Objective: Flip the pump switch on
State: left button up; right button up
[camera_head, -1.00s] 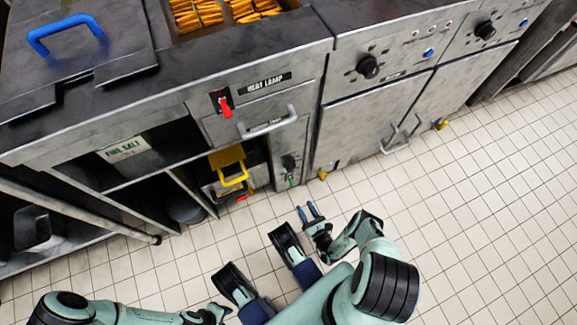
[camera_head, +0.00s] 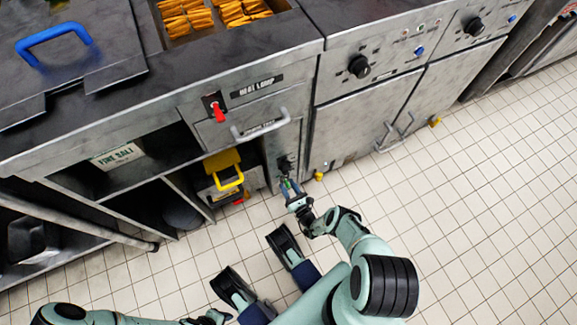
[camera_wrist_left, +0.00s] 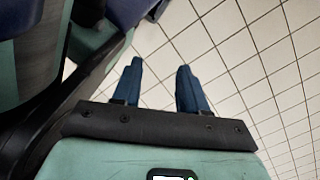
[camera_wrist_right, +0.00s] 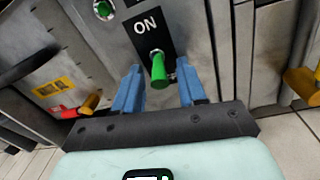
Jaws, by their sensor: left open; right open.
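The pump switch is a green lever (camera_wrist_right: 158,72) on a black plate (camera_wrist_right: 150,30) marked ON, in the right wrist view. The lever sticks out toward the camera, tilted down from its plate. My right gripper (camera_head: 289,187) is at the lower cabinet panel in the head view and largely hides the lever there. In the right wrist view its two blue fingers are apart, one on each side of the lever; I cannot tell if they touch it. My left gripper (camera_wrist_left: 159,75) is open and empty over the tiled floor in the left wrist view.
A heat lamp switch with a red lever (camera_head: 219,113) sits higher on the counter front. A drawer handle (camera_head: 260,127) juts out above my right gripper. The tiled floor is clear.

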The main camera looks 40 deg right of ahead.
grip_shut()
jog(key=shift+s+r+p, duration=0.1)
jog(key=shift+r+p, duration=0.05)
jog(key=shift+p, duration=0.2)
pick_arm(q)
jog(key=w+d+r+t+p, duration=0.2)
jog(key=w+r+t+p, duration=0.4)
jog(key=w+r, duration=0.55)
pick_arm(e)
notch_tip(320, 180, up, 2)
jog(key=g+y, duration=0.1)
jog(key=g, duration=0.3)
jog(key=shift+g+p, duration=0.3)
jog(key=shift+g, duration=0.1)
jog(key=g+p, duration=0.2)
jog(key=p, duration=0.1)
jog(key=shift+r+g+y, duration=0.25)
jog(key=shift+g+y, duration=0.05)
pick_arm(q)
jog(key=s+d+r+m+g, duration=0.1)
jog(key=s+d+r+g, duration=0.1)
jog(key=s, duration=0.3)
jog(key=shift+d+g+h, duration=0.4)
jog(key=shift+d+g, duration=0.05)
jog(key=shift+g, duration=0.25)
jog(key=shift+s, duration=0.1)
pick_arm(e)
jog(key=shift+a+f, duration=0.1)
